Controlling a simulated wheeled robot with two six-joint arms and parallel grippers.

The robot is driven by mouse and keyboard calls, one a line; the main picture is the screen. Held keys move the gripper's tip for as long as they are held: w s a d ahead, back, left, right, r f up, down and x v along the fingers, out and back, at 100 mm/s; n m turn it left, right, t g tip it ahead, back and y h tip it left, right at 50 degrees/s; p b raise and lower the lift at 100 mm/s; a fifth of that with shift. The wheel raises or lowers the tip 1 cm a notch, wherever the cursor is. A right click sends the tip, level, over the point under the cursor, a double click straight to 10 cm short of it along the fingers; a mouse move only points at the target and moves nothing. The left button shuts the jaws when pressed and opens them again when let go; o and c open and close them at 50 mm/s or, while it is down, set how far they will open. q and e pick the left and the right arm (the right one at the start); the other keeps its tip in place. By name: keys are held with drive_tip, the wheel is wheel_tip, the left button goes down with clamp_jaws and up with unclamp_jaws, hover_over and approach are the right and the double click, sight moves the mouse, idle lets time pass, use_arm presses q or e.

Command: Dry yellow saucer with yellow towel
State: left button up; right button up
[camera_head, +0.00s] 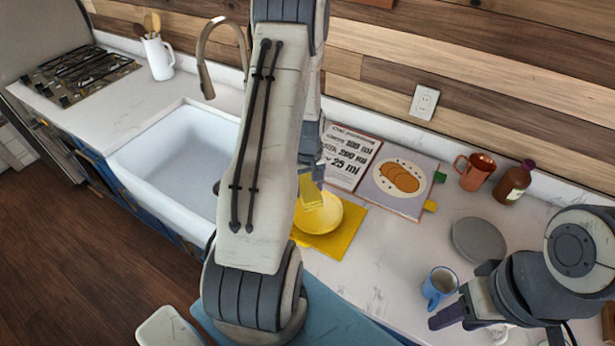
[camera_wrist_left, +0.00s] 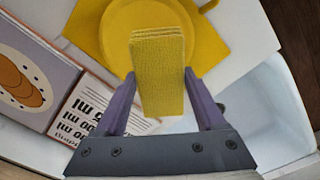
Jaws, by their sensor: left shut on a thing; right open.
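The yellow saucer (camera_head: 327,216) lies on a flat yellow square (camera_head: 345,236) on the counter, right of the sink. My left gripper (camera_head: 309,180) is shut on the folded yellow towel (camera_head: 312,194), over the saucer. In the left wrist view the towel (camera_wrist_left: 158,80) sits between the fingers (camera_wrist_left: 158,105) and covers part of the saucer (camera_wrist_left: 118,32). I cannot tell whether the towel touches the saucer. My left arm hides part of the counter beside the saucer. My right gripper (camera_head: 462,297) is open and empty, beside the blue mug.
A blue mug (camera_head: 437,290), grey plate (camera_head: 479,240), copper mug (camera_head: 474,172) and brown bottle (camera_head: 513,184) stand right. An open recipe book (camera_head: 398,180) lies behind the saucer. The white sink (camera_head: 180,160) is left. Bare counter (camera_head: 400,245) lies between saucer and plate.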

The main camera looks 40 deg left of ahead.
use_arm(q)
drive_tip(key=shift+r+p, duration=0.7)
drive_tip(key=shift+r, duration=0.5)
drive_tip(key=shift+d, duration=0.1)
